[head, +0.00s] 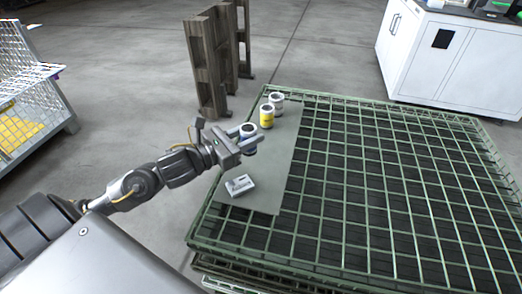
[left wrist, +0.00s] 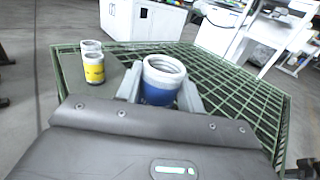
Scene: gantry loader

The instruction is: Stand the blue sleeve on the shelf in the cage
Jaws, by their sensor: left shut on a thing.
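The blue sleeve (left wrist: 160,95) has a white ring-shaped top and a blue lower body. My left gripper (head: 247,136) is shut on it, with one finger on each side in the left wrist view. In the head view the sleeve (head: 248,129) is upright above the grey mat, mostly hidden by the gripper; I cannot tell its height above the mat. A wire-mesh cage (head: 66,108) stands at the far left of the head view, cut off by the edge. My right gripper is out of view.
The grey mat (head: 275,180) lies on a green mesh stack (head: 365,225). It bears a yellow-banded sleeve (head: 266,117), a pale sleeve (head: 277,98) and a grey block (head: 240,186). A wooden pallet (head: 207,65) stands behind. Floor is open between cage and stack.

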